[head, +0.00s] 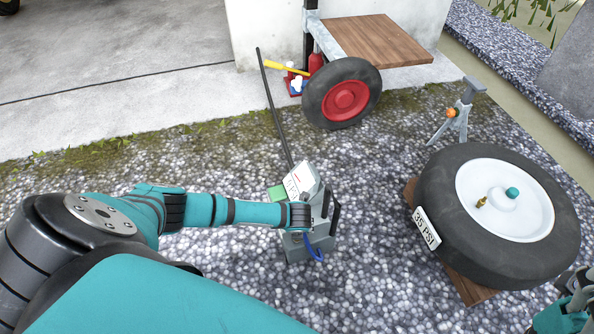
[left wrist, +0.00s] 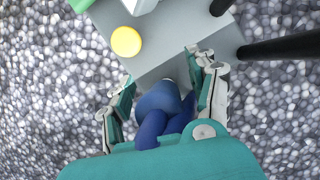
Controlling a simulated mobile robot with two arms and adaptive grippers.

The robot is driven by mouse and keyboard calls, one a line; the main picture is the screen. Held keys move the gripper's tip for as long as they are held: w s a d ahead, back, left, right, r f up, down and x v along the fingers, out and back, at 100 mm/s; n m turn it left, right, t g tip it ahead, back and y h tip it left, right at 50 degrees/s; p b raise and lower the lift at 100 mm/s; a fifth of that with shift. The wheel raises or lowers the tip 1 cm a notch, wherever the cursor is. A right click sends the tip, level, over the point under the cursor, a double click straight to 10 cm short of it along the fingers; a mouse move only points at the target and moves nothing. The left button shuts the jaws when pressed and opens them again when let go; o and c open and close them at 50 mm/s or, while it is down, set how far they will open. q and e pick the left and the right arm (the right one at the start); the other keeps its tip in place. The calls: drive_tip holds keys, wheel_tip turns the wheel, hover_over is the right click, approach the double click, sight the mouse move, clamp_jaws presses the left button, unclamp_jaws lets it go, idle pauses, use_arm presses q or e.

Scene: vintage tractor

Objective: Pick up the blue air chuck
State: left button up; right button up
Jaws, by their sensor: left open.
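The blue air chuck appears to be the dark blue rounded piece (left wrist: 160,103) in the left wrist view. It lies between the two fingers of my left gripper (left wrist: 163,72), which are open and apart on either side of it. Its lower part is hidden behind the gripper's palm. In the head view a blue loop (head: 315,250) hangs at the front of a grey box (head: 300,252), just below my left wrist. My right gripper (head: 572,284) shows only in part at the lower right edge, and its fingers are unclear.
The grey box carries a white panel (head: 301,180), a green block (head: 277,192) and a yellow knob (left wrist: 126,41). Black bars (left wrist: 280,46) stand close to the left gripper's right finger. A tyre marked 35 PSI (head: 445,205) lies on boards at the right. Gravel surrounds the box.

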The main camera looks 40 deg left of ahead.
use_arm(q)
clamp_jaws()
drive_tip(key=shift+a+r, duration=0.1)
idle(0.4)
